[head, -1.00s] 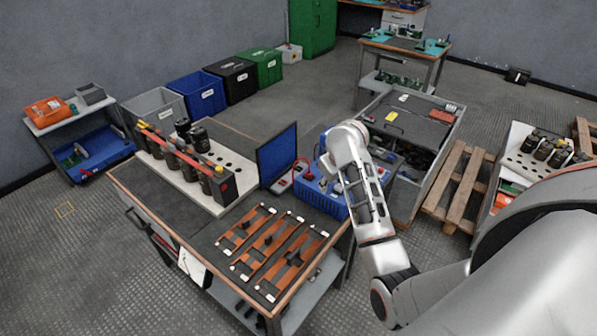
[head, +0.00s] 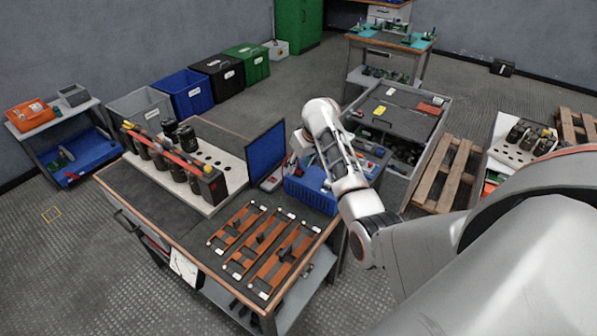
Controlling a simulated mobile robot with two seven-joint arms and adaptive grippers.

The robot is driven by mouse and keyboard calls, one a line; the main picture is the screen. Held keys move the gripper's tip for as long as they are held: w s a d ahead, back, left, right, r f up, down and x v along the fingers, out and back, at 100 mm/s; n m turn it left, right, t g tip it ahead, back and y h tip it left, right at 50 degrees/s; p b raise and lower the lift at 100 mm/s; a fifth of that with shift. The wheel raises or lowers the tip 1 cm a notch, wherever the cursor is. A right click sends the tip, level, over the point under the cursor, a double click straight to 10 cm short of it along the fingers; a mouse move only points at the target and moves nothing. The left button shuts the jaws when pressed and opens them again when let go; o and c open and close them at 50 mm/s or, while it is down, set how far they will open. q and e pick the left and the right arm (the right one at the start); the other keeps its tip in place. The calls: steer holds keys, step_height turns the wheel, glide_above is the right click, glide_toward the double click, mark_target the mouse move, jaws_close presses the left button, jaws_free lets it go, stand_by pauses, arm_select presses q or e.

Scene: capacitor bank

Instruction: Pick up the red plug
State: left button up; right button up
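I cannot make out the red plug for certain; a red lead that showed at the unit's left side is now hidden behind my gripper. My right gripper (head: 303,158) is over the left part of the unit, beside the dark blue screen. Its fingers are small and partly hidden by the wrist, so I cannot tell whether they are open or hold anything. My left gripper is not in view.
The workbench (head: 150,205) carries a white rack (head: 222,190) of black capacitors, the screen (head: 265,155) and copper busbars (head: 262,245). A grey cabinet (head: 405,115) and a wooden pallet (head: 447,175) stand behind my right arm. Bins line the back wall.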

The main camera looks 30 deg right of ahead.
mark_target(300, 170)
steer(key=shift+w+f, duration=0.2)
steer(key=shift+f, duration=0.2)
steer(key=c, duration=0.9)
steer(key=shift+r, duration=0.1)
steer(key=shift+w+r, duration=0.15)
steer(key=shift+r, duration=0.4)
jaws_close()
step_height(300, 170, up, 19)
